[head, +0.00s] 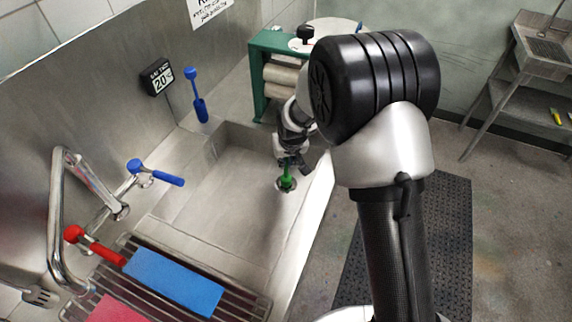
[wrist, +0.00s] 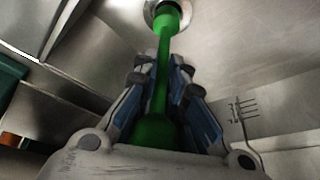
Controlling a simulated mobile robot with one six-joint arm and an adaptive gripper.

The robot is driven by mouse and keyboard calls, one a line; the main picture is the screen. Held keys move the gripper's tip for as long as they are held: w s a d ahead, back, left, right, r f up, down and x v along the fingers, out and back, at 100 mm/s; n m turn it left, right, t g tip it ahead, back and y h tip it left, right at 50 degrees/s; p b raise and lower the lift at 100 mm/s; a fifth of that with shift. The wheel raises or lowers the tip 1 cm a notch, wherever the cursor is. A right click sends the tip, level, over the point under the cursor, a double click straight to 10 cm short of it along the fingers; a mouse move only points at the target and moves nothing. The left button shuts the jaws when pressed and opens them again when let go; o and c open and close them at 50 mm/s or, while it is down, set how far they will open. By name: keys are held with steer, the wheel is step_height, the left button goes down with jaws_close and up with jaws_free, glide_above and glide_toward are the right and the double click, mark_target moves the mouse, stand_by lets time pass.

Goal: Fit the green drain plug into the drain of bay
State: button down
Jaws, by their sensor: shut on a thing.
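The green drain plug (head: 287,181) is in my gripper (head: 289,165), low over the sink basin floor. In the wrist view, my gripper (wrist: 162,65) is shut on the plug's stem (wrist: 163,85), with one finger on each side. The plug's far end overlaps the round metal drain (wrist: 151,16), and part of the drain ring shows around it. In the head view, the drain (head: 287,187) lies just under the plug. I cannot tell whether the plug's end is inside the drain or just above it.
The basin (head: 225,205) is otherwise empty, its right wall close to my arm. A rack with a blue board (head: 173,281) and red board (head: 112,309) crosses its near end. A faucet (head: 58,215) stands left; a green stand (head: 262,75) is behind.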

steer(key=shift+f, duration=1.15)
steer(key=shift+f+b, duration=0.25)
steer(key=shift+b, duration=0.15)
steer(key=c, duration=1.6)
jaws_free()
steer(key=shift+o, duration=0.2)
